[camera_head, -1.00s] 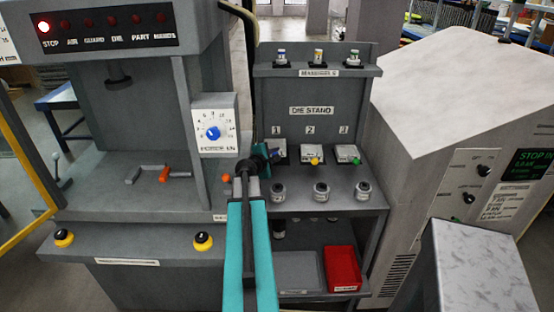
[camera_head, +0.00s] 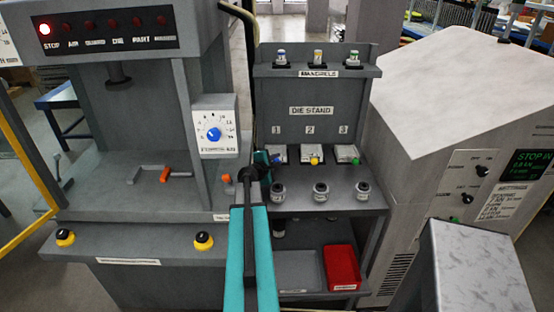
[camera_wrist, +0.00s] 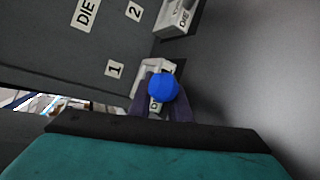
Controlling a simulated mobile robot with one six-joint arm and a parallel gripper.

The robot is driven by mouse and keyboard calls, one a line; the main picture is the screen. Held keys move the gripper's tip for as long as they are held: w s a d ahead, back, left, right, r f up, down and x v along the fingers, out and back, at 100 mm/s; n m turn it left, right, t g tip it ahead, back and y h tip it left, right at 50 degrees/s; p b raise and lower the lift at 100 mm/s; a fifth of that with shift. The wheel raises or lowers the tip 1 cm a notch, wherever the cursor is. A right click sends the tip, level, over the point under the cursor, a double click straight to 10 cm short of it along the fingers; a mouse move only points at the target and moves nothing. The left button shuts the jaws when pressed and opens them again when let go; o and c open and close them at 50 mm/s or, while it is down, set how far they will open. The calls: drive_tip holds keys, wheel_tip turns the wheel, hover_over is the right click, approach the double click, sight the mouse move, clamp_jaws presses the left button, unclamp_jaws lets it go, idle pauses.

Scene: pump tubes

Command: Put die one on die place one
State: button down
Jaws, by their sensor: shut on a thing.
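Die one, a pale block with a blue knob (camera_wrist: 163,87), is in front of the label 1 on the die stand (camera_head: 311,110). In the head view its pale body (camera_head: 279,153) shows partly behind my gripper (camera_head: 265,160). In the wrist view the dark fingers of my gripper (camera_wrist: 165,107) are shut on die one, one on each side of the blue knob. Die place one, taken as the spot under label 1, is mostly hidden by the die and gripper. I cannot tell whether the die touches the shelf.
Die two (camera_head: 311,155) with a yellow knob and die three (camera_head: 346,154) with a green knob stand to the right. Several round metal parts (camera_head: 320,191) stand in front. The press (camera_head: 150,190) is close on the left. A red bin (camera_head: 342,267) is below.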

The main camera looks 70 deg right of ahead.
idle(0.4)
drive_tip(key=c, duration=1.9)
unclamp_jaws()
drive_tip(key=shift+b+v, duration=0.5)
drive_tip(key=shift+v, duration=1.15)
drive_tip(key=shift+b+v, duration=0.95)
drive_tip(key=shift+v, duration=3.45)
drive_tip(key=shift+s, duration=0.1)
